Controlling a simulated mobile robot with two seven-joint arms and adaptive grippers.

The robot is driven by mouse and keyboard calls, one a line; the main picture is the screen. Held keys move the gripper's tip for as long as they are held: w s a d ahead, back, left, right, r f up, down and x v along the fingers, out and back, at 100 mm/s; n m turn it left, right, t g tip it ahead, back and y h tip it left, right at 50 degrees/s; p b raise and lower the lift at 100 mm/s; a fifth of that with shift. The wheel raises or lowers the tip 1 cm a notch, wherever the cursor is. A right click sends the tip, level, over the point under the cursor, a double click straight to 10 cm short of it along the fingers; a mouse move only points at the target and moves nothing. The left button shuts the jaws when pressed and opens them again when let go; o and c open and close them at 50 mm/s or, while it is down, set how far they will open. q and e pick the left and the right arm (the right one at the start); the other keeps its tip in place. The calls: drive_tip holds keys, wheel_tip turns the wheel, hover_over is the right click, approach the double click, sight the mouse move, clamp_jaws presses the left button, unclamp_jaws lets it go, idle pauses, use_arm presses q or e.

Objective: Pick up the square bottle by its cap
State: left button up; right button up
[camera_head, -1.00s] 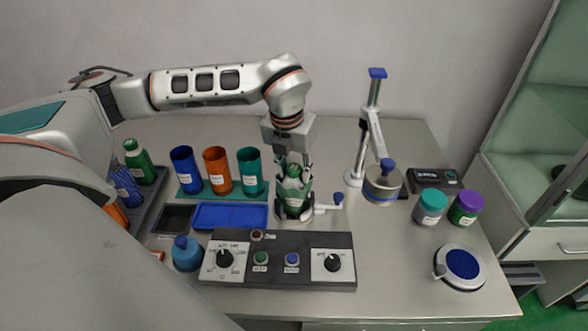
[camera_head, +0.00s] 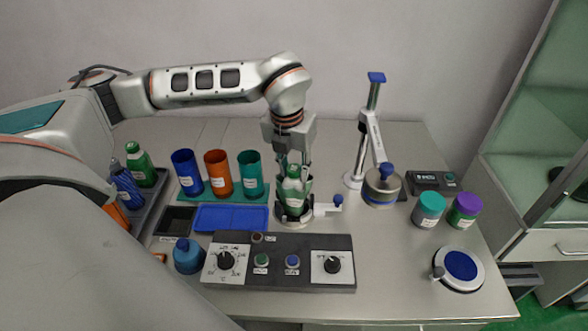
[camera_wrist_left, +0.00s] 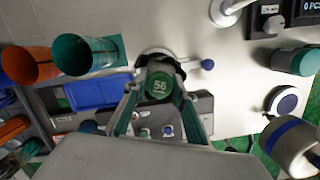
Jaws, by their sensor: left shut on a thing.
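A green bottle (camera_head: 293,193) with a white label stands upright in a round metal holder (camera_head: 293,217) with a small side handle. Its green top, marked "56" (camera_wrist_left: 160,86), faces the camera in the left wrist view. My left gripper (camera_head: 293,168) points straight down over the bottle and is shut on its cap. Its two fingers sit on either side of the cap in the left wrist view (camera_wrist_left: 158,100). The fingers partly hide the cap in the head view.
A control panel (camera_head: 282,242) lies in front of the holder. Blue, orange and teal cups (camera_head: 250,173) stand to the left, behind a blue tray (camera_head: 231,217). A press stand (camera_head: 370,130) rises to the right. Two lidded jars (camera_head: 429,210) stand farther right.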

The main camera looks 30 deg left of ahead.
use_arm(q)
drive_tip(key=shift+r+p, duration=1.2)
drive_tip(key=shift+r, duration=0.8)
drive_tip(key=shift+r+p, duration=0.75)
drive_tip(key=shift+r, duration=0.35)
